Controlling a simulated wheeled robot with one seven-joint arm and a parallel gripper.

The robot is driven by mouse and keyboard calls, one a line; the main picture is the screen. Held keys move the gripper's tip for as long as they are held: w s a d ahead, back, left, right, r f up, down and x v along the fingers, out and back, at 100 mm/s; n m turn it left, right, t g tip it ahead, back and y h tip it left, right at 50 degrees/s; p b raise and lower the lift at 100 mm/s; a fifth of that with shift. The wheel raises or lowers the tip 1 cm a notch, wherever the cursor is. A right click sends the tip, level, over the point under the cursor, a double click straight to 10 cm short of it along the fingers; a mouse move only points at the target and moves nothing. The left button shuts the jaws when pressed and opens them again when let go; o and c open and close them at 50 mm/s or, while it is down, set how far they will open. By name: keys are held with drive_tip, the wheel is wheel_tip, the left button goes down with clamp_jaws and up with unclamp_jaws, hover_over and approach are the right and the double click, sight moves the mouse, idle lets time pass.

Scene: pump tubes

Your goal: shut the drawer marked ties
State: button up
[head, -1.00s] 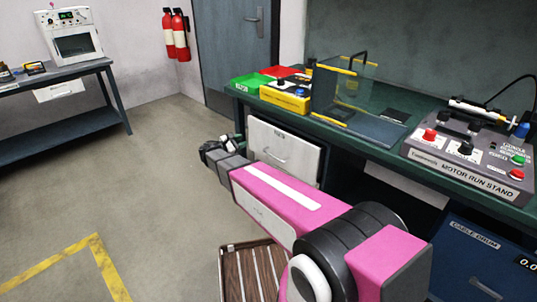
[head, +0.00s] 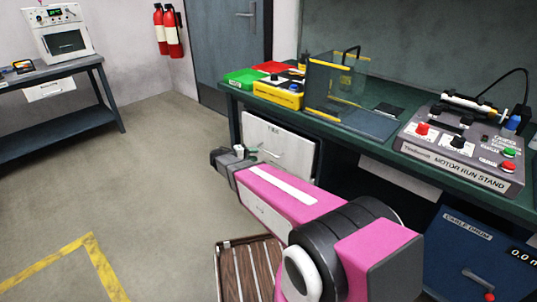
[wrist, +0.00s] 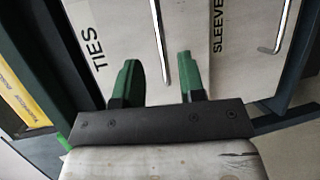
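The drawer marked ties (head: 278,147) is a pale front with a bar handle, under the left end of the green bench; my arm covers its lower part. In the wrist view its label and handle show on the ties front (wrist: 118,30), seen sideways. My gripper (head: 248,151) is in front of this drawer. In the wrist view my gripper (wrist: 160,85) has two green fingers spread apart with nothing held between them. The handle's near end lies between the fingers in the picture; contact cannot be told. How far the drawer stands out is unclear.
A drawer marked sleeves (wrist: 238,50) adjoins the ties drawer. The bench (head: 365,145) carries trays, a clear guard (head: 335,90) and a motor run stand (head: 465,150). A slatted brown surface (head: 248,270) lies below my arm. The floor at left is open.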

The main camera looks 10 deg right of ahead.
sight(269, 153)
drive_tip(key=x, duration=0.8)
drive_tip(key=shift+f, duration=0.1)
clamp_jaws()
